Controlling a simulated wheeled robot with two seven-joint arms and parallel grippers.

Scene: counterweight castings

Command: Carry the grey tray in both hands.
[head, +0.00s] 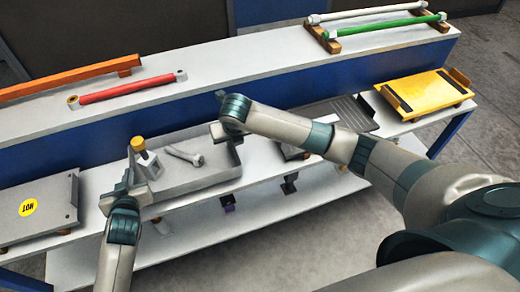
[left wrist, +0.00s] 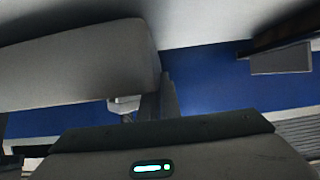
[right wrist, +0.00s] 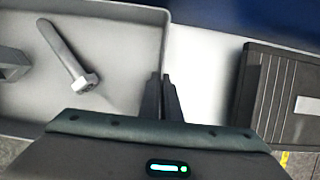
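The grey tray (head: 202,181) is in the middle of the shelf front. It holds a grey bolt (head: 186,155) and a grey block (head: 150,166) with a yellow knob (head: 138,144). The bolt (right wrist: 68,55) and the tray's floor (right wrist: 110,50) show in the right wrist view. My left gripper (head: 131,172) is at the tray's left end, its fingers close together at the wall. My right gripper (head: 218,130) is at the right end; its fingers (right wrist: 161,90) close on the right wall. The left wrist view is dim. I cannot tell whether the tray touches the shelf.
A grey plate marked HOT (head: 45,208) lies left of the tray. A dark ridged panel (head: 345,113) and a yellow board (head: 425,95) lie to the right. Red (head: 128,88), orange (head: 70,78) and green (head: 385,30) bars rest on the upper ledge.

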